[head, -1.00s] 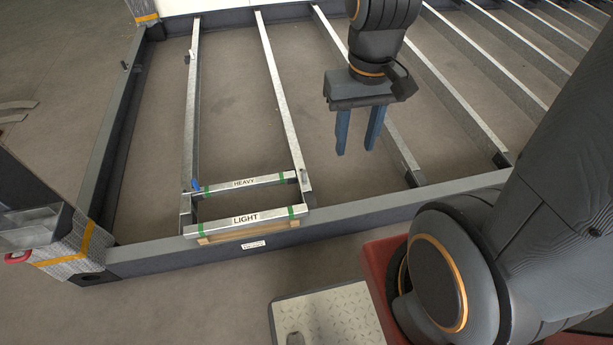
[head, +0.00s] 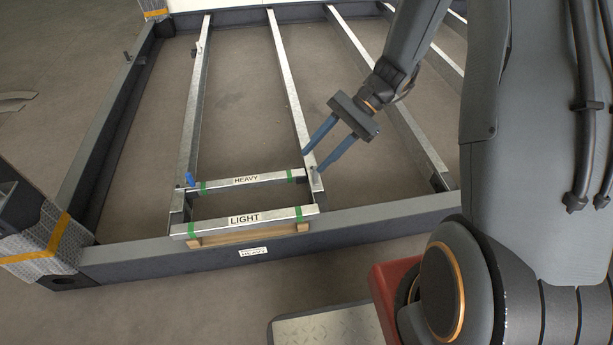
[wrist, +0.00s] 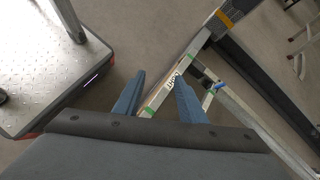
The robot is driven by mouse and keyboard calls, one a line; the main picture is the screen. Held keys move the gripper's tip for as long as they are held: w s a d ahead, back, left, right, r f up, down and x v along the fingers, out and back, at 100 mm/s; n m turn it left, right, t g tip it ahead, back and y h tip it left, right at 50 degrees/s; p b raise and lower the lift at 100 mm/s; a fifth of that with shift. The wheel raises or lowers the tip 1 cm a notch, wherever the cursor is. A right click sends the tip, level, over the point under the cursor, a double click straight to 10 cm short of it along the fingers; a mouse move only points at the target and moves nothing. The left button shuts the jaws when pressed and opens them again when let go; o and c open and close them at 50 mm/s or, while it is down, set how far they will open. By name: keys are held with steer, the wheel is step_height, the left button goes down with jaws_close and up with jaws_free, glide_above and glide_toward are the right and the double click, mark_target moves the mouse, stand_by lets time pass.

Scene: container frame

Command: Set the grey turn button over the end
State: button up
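The grey turn button (head: 316,171) is a small grey piece on the right joist (head: 290,100), near the right end of the bar marked HEAVY (head: 246,181). It is partly hard to make out beside my fingertip, and I cannot tell its exact angle. My gripper (head: 312,161) is open and empty, its blue fingers apart, with the nearer fingertip close to the button; contact cannot be told. In the wrist view my gripper (wrist: 158,78) shows open, with the bar marked LIGHT (wrist: 172,80) beyond the fingers. I cannot make out the grey button there.
A blue turn button (head: 190,180) stands at the HEAVY bar's left end. The LIGHT bar (head: 280,215) lies in front, above a wooden strip (head: 215,239). A dark frame beam (head: 370,216) runs along the near side. More joists stand to the right.

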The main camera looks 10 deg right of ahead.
steer(key=w+d+f+m+t+y+b, duration=0.1)
steer(key=w+f+m+t+y+b, duration=0.15)
steer(key=w+f+b, duration=0.4)
steer(key=w+d+f+m+t+y+b, duration=0.1)
steer(key=w+f+m+t+y+b, duration=0.2)
steer(key=w+f, duration=0.65)
steer(key=m+t+b, duration=0.7)
steer(key=m+b, duration=0.1)
steer(key=b, duration=0.1)
glide_toward(314, 169)
steer(key=w+a+f, duration=0.2)
steer(key=w+a, duration=0.2)
steer(key=b+x, duration=0.2)
steer(key=x, duration=0.6)
steer(key=shift+s, duration=0.1)
steer(key=shift+c, duration=0.2)
jaws_close()
